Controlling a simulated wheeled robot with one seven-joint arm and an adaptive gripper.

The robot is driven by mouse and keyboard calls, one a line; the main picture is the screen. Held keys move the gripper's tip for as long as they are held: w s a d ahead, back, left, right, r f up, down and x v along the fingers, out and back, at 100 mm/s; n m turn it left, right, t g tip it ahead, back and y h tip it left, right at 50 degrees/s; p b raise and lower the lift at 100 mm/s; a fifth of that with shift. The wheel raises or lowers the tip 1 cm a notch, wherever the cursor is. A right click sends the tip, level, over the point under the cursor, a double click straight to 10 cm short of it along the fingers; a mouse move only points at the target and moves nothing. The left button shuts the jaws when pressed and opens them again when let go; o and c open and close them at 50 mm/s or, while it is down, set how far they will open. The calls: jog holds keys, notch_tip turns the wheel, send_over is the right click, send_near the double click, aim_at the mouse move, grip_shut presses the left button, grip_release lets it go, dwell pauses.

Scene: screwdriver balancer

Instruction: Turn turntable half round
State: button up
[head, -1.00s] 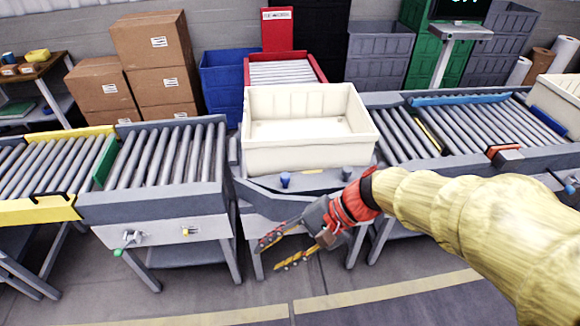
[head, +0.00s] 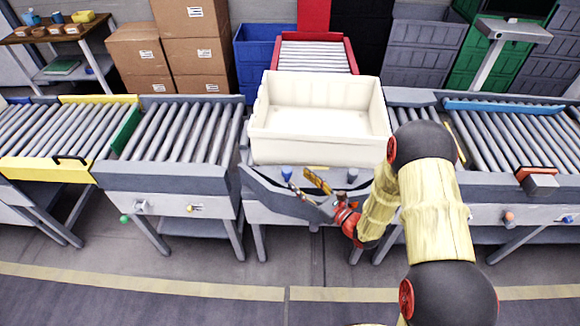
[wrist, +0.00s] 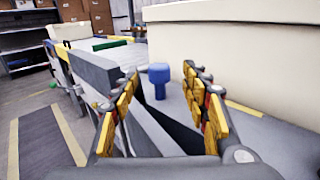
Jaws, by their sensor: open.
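The turntable (head: 268,180) is a grey deck in the middle of the conveyor line, carrying a large cream tote (head: 320,145). A blue knob (head: 287,173) stands upright at its front left edge, and a second blue-grey knob (head: 352,174) is at the front right. My gripper (head: 298,179) reaches in from the front right with its fingers apart, tips close to the left knob. In the wrist view the blue knob (wrist: 160,82) shows between the open fingers of my gripper (wrist: 163,92), ahead of or between the tips. Contact cannot be told.
Roller conveyors stand left (head: 180,132) and right (head: 505,135) of the turntable, and a red-framed one (head: 318,57) lies behind. The tote wall (wrist: 235,60) rises close to the right finger in the wrist view. Floor in front is clear.

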aim_at(291, 172)
jog(key=b+x, duration=0.1)
jog(key=x, duration=0.6)
jog(key=shift+w+a, duration=0.2)
jog(key=shift+c, duration=0.2)
jog(key=c, duration=1.1)
grip_shut()
